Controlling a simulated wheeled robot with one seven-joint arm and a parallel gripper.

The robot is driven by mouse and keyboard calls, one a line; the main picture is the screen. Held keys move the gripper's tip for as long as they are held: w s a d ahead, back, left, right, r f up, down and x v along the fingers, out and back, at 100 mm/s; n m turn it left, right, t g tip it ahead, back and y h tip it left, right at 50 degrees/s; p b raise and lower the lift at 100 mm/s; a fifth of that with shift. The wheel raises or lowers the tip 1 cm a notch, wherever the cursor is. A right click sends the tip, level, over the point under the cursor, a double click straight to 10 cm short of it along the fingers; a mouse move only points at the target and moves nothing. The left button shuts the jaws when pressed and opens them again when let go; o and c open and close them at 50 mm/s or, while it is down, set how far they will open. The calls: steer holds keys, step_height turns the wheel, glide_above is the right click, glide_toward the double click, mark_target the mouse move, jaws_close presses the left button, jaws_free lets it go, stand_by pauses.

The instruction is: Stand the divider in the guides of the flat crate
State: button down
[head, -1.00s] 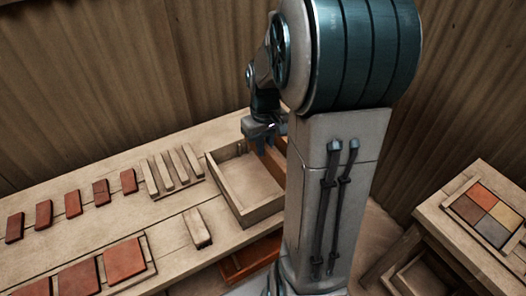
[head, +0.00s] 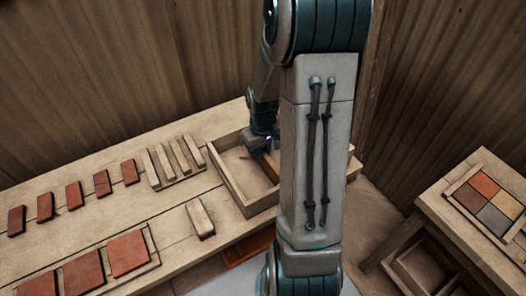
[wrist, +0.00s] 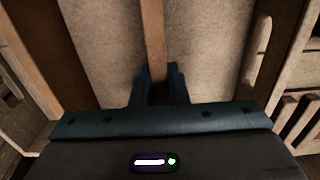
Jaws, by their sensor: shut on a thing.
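The flat crate (head: 239,194) is a shallow pale wooden box on the bench, its right part hidden behind my arm. My gripper (head: 264,148) is low over the crate's right part. It is shut on the divider (head: 272,166), a thin orange-brown board. In the wrist view my gripper (wrist: 160,88) holds the divider (wrist: 153,42), which shows as a narrow strip running away from the fingers. Pale crate floor (wrist: 207,45) shows on both sides of it. I cannot tell whether the divider's ends sit in the guides or whether its lower edge touches the floor.
Several pale wooden bars (head: 176,161) stand left of the crate, and a pale block (head: 200,219) lies in front. Several red tiles (head: 101,183) lie along the bench, with larger ones (head: 128,253) nearer. A side table (head: 446,222) at right bears a tray of coloured tiles.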

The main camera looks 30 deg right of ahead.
steer(key=shift+f, duration=0.2)
steer(key=c, duration=1.4)
jaws_free()
steer(key=shift+r, duration=0.15)
step_height(320, 180, up, 12)
steer(key=s+a+r+t, duration=0.3)
steer(key=s+a+r, duration=0.3)
steer(key=s+a, duration=0.6)
steer(key=shift+s+r, duration=0.15)
steer(key=shift+s, duration=0.25)
